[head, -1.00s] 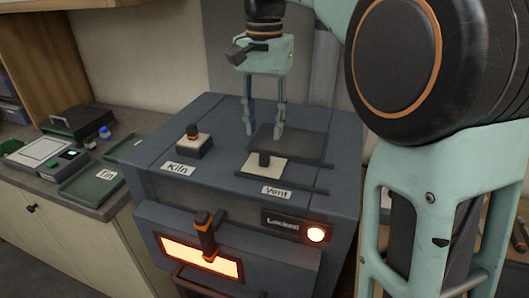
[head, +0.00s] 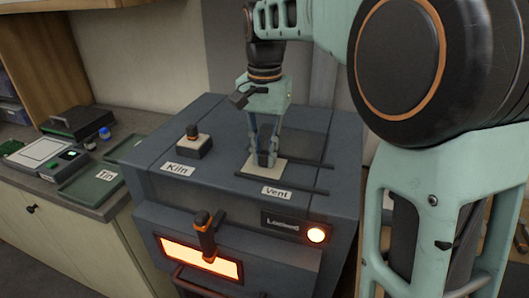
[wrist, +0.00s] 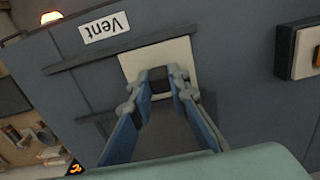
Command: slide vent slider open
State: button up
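The vent slider is a cream plate (head: 279,172) with a small black knob, between dark rails on top of the grey kiln, just behind the "Vent" label (head: 277,192). In the wrist view the cream plate (wrist: 184,51) and black knob (wrist: 161,80) show clearly. My gripper (head: 266,162) points down at the plate. Its two fingertips (wrist: 160,78) are drawn in on either side of the knob and appear shut on it. The fingers hide the knob in the head view.
A second knob on a cream base (head: 193,142), by the "Kiln" label (head: 176,169), stands to the left. Below are the orange-tipped door handle (head: 204,237), glowing window (head: 178,254) and lit "Locked" panel (head: 285,225). Green trays (head: 92,186) lie on the left counter.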

grip_shut()
jog(key=s+d, duration=0.1)
jog(key=d, duration=0.1)
jog(key=s+d, duration=0.1)
jog(key=d, duration=0.2)
jog(key=s+d+b, duration=0.1)
jog(key=d, duration=0.1)
jog(key=shift+d, duration=0.4)
jog(key=shift+s, duration=0.1)
jog(key=o, duration=0.6)
grip_release()
jog(key=shift+d, duration=0.15)
notch_tip(320, 180, up, 12)
